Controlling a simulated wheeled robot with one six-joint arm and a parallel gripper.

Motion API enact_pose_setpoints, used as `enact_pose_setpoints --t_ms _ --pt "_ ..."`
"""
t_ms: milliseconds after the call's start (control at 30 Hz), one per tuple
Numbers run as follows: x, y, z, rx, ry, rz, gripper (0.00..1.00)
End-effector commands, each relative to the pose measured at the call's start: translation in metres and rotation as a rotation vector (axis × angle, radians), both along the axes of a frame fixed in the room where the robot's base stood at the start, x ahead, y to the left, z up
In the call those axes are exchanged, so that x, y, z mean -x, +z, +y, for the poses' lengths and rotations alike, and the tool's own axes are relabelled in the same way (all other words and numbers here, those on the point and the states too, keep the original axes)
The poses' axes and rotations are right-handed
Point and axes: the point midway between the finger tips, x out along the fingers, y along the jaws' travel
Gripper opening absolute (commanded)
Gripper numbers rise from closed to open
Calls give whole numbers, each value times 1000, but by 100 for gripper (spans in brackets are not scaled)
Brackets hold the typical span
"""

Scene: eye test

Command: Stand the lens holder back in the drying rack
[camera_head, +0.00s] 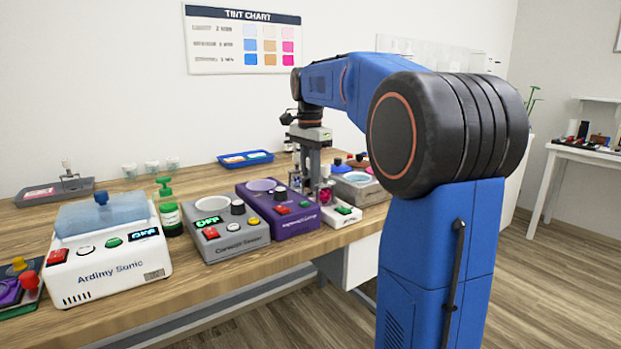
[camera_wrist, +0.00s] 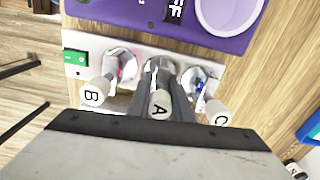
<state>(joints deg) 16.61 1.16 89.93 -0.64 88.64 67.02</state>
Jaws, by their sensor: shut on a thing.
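My gripper (camera_head: 317,186) reaches down over the white unit (camera_head: 346,211) on the table. In the wrist view its fingers (camera_wrist: 161,84) are shut on the white-ended handle marked A (camera_wrist: 160,104), which is in line with the middle metal cup of the white unit (camera_wrist: 88,45). Handles B (camera_wrist: 92,93) and C (camera_wrist: 217,112) stand in the cups on either side. The lower end of handle A is hidden, so I cannot tell whether it is in the cup. I cannot tell which thing is the lens holder. A grey tray with a small metal frame (camera_head: 28,200), perhaps the drying rack, stands far left.
A purple device (camera_head: 291,224) stands close beside the white unit. A grey device (camera_head: 238,247), green pump bottle (camera_head: 170,217) and white sonic bath (camera_head: 120,277) stand farther left. A blue tray (camera_head: 232,162) lies behind. Bare wood shows between the back trays and the devices.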

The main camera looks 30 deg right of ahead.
Motion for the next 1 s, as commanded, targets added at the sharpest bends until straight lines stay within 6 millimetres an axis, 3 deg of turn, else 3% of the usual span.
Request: enact_pose_setpoints --t_ms 200,233,300,500,567,1000 --pt "0 -2 0 0 0 0 0" --pt "0 -2 0 0 0 -1 26" --pt "0 -2 0 0 0 0 41" --pt "0 -2 0 0 0 0 41" --pt "0 -2 0 0 0 0 52" --pt "0 4 0 0 0 0 53"
